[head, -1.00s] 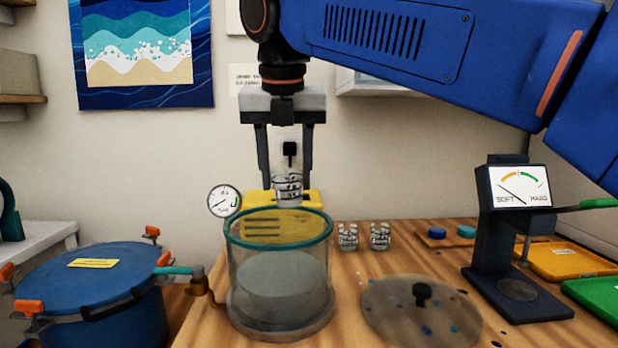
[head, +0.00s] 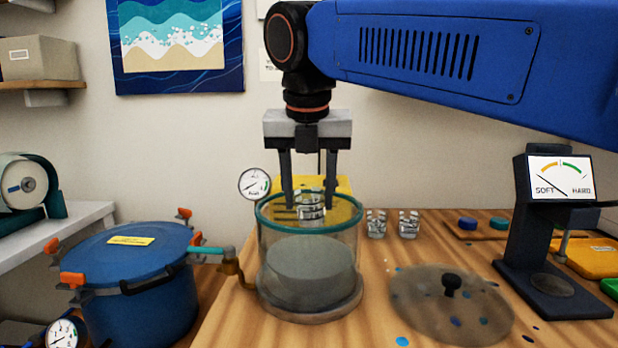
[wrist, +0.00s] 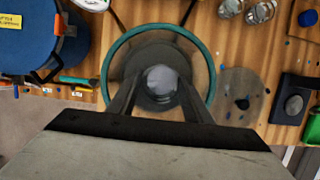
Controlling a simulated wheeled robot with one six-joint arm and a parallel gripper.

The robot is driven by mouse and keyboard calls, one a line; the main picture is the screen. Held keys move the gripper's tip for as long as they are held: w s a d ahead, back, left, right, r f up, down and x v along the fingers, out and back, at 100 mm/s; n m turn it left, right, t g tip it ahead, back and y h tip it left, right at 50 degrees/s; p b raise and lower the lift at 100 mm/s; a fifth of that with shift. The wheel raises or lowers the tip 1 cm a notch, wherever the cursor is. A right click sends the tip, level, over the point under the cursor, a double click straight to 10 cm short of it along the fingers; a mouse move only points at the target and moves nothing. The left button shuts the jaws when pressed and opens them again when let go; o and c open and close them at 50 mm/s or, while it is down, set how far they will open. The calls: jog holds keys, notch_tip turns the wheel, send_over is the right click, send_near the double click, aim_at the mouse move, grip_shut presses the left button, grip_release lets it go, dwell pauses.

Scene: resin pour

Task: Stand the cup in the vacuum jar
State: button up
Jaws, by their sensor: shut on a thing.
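My gripper (head: 310,192) points straight down and is shut on a small clear cup (head: 309,207) with dark markings. The cup is upright and sits at the height of the jar's rim. The vacuum jar (head: 308,287) is a clear cylinder with a teal rim, open at the top, with a grey block inside. In the wrist view the cup (wrist: 160,82) lies inside the circle of the jar's rim (wrist: 112,70), between my fingers. The cup's base looks clear of the grey block.
The clear lid (head: 420,312) with a black knob lies right of the jar. Two more cups (head: 376,225) stand behind it. A blue pot (head: 140,290) is at left, joined by a valve. A gauge (head: 254,183) and a hardness tester (head: 545,250) stand nearby.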

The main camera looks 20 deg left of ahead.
aim_at(309, 222)
jog(key=shift+f, duration=2.45)
jog(key=shift+f, duration=0.35)
jog(key=o, duration=1.3)
jog(key=shift+o, duration=0.2)
notch_tip(309, 222, up, 12)
jog(key=shift+r, duration=0.25)
